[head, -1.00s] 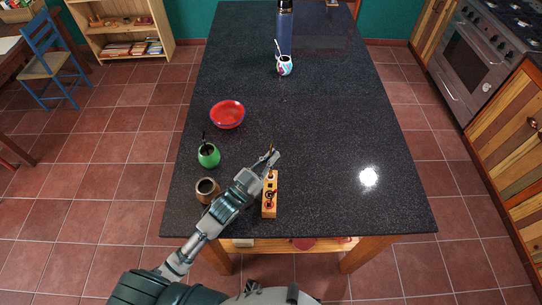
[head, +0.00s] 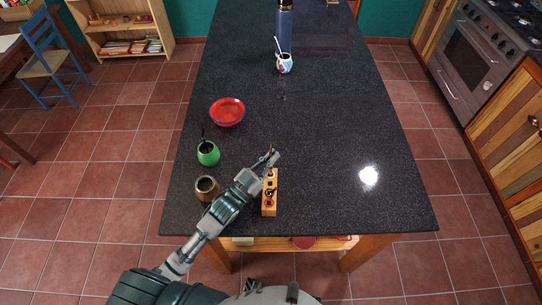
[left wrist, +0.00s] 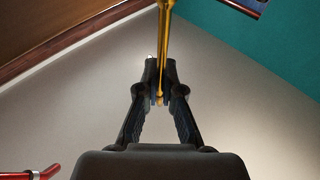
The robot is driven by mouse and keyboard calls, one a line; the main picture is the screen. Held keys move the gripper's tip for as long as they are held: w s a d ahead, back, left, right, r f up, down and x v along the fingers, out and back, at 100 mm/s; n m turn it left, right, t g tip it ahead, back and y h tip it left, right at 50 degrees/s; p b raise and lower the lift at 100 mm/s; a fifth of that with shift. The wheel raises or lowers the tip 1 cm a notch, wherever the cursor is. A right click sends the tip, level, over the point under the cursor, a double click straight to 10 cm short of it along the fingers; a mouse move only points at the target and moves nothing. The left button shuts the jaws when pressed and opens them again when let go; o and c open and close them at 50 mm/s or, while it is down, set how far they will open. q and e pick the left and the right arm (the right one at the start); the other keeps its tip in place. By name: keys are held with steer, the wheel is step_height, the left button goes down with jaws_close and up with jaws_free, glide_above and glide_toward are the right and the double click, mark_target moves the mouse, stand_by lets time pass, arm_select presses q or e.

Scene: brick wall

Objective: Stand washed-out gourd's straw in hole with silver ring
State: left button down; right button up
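My left gripper (head: 274,157) is shut on a thin gold straw (head: 269,149), held just above the far end of the wooden block. In the left wrist view the straw (left wrist: 162,50) runs up between the closed fingertips (left wrist: 160,82). The wooden block (head: 269,210) has several holes along its top; which one has a silver ring is too small to tell. A brown gourd (head: 207,188) stands open, with no straw visible in it. A green gourd (head: 208,154) and a white patterned gourd (head: 285,64) each have a straw. My right gripper is not in view.
A red bowl (head: 227,112) lies beyond the green gourd. A tall blue bottle (head: 284,28) stands at the far end of the dark table (head: 330,130). The table's right side is clear. The block is close to the table's front edge.

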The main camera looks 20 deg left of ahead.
mark_target(271, 147)
arm_select(q)
steer(key=shift+f, duration=0.55)
steer(key=c, duration=1.2)
jaws_free()
steer(key=shift+c, duration=0.2)
step_height(271, 147, up, 10)
